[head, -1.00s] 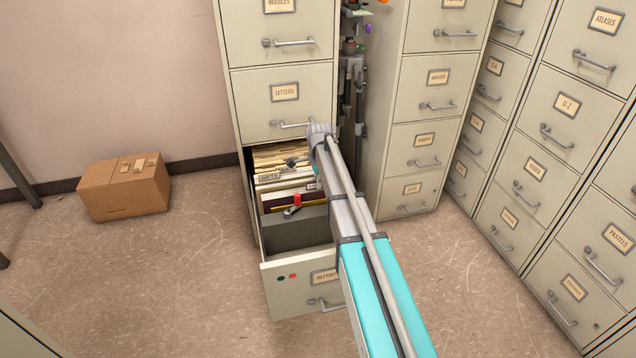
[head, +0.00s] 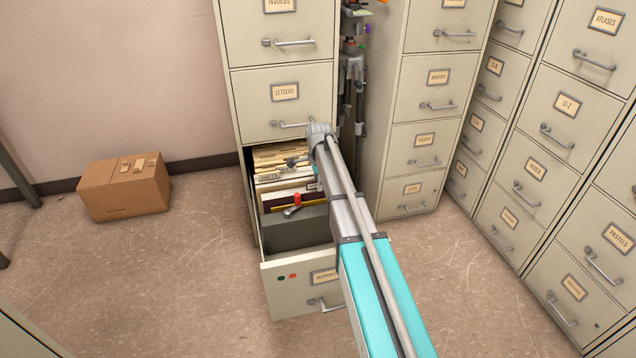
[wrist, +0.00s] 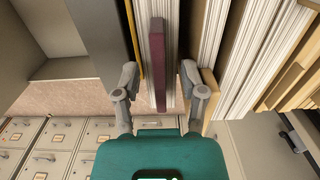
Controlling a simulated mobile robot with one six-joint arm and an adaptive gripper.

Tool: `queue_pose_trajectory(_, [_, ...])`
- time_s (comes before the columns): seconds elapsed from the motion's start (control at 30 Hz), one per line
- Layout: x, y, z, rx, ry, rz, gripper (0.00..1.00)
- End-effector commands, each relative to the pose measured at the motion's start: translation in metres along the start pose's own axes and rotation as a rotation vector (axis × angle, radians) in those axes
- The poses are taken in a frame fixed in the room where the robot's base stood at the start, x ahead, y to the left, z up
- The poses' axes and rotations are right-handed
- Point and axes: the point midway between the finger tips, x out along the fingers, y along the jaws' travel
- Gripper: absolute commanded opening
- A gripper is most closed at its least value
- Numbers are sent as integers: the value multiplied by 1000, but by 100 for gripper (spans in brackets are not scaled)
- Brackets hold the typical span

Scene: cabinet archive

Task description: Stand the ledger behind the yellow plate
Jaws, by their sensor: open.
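The maroon ledger (wrist: 157,62) stands upright in the open drawer, among white papers, and its edge shows between my fingers in the wrist view. It also shows in the head view (head: 281,198). My gripper (wrist: 160,82) is open, one finger on each side of the ledger, and I see no clear contact. The yellow plate (wrist: 133,42) is a thin upright strip to the left of the ledger, beside the left finger. In the head view my arm hides part of the drawer's right side.
The open drawer (head: 288,292) holds a grey block (head: 290,232) at its front, with a red-knobbed lever (head: 297,199) near its top. White and tan files (head: 283,158) fill the back. A cardboard box (head: 125,188) sits on the floor at left. Closed cabinets stand at right.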

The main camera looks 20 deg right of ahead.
Motion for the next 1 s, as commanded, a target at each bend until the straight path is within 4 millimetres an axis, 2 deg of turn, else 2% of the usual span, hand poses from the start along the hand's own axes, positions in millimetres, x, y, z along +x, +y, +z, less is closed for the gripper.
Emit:
queue_pose_trajectory(0.33, [-4,0,0,0,0,0,54])
queue_pose_trajectory(1.0, [-37,0,0,0,0,0,54])
